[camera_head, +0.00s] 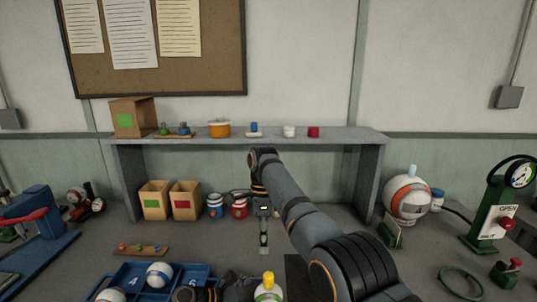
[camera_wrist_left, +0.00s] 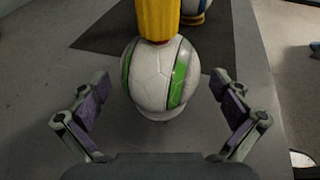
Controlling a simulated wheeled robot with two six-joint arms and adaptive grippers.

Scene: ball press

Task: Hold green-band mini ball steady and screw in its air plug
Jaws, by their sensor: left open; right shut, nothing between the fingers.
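The green-band mini ball (camera_wrist_left: 150,85) is white with green stripes and sits upright on a small pale base. A yellow ribbed piece (camera_wrist_left: 158,18) stands on its top; I cannot tell whether this is the air plug. In the head view the ball (camera_head: 264,292) shows at the bottom edge, partly cut off. My left gripper (camera_wrist_left: 163,98) is open, with one finger on each side of the ball and visible gaps between. My right gripper (camera_head: 264,244) is shut and empty, pointing down behind the ball and apart from it.
A blue tray (camera_head: 185,270) with white balls lies left of the ball. A small board (camera_head: 140,250) holds coloured pieces behind it. A grey shelf (camera_head: 345,135) spans the back. A green gauge stand (camera_head: 490,215) and an orange-banded ball (camera_head: 408,205) stand at right.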

